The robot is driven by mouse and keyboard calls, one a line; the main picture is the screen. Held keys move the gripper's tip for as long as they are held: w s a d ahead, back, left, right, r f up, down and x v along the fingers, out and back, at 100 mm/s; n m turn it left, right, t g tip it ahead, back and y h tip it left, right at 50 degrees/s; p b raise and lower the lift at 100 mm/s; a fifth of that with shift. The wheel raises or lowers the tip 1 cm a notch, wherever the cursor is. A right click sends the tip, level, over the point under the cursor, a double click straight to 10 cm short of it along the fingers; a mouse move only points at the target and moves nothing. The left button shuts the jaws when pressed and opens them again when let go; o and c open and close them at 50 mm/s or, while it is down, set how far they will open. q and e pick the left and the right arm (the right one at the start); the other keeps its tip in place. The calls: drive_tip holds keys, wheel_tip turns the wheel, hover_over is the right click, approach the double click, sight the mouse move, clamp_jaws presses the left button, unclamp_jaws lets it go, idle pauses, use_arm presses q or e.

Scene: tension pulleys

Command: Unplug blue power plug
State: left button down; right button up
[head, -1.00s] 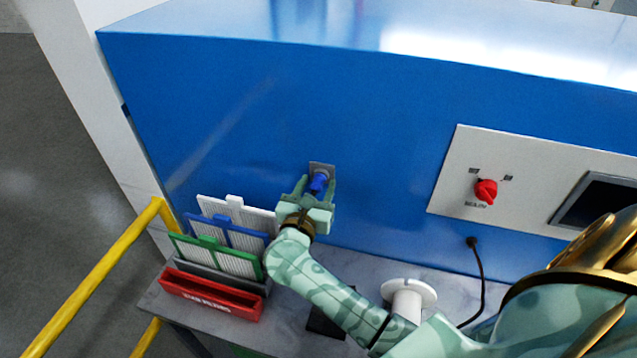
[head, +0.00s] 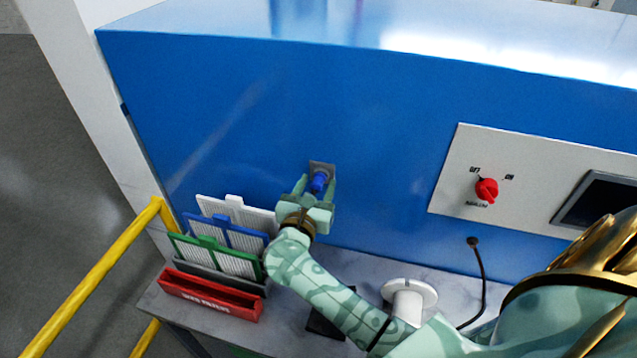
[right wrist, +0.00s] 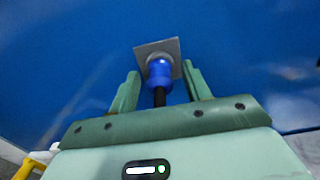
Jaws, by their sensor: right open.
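The blue power plug (head: 318,183) sits in a grey socket plate (head: 322,169) on the front of the blue cabinet. In the right wrist view the blue plug (right wrist: 160,73) meets the plate (right wrist: 158,51), and a black cable end points back toward my gripper. My right gripper (head: 319,182) is open, with one finger on each side of the plug. In the right wrist view a gap shows between the plug and each finger of the right gripper (right wrist: 161,80). My left gripper is not in view.
A filter rack with white, blue and green-framed filters (head: 226,240) and a red bin (head: 210,294) stand left of my arm. A white flanged spool (head: 409,293) stands right of it. A panel with a red knob (head: 487,189) and a black cable (head: 481,274) are farther right.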

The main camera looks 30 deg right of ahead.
sight(315, 191)
clamp_jaws()
drive_tip(key=shift+a, duration=0.1)
drive_tip(key=shift+v, duration=2.95)
drive_tip(key=shift+s+f, duration=0.1)
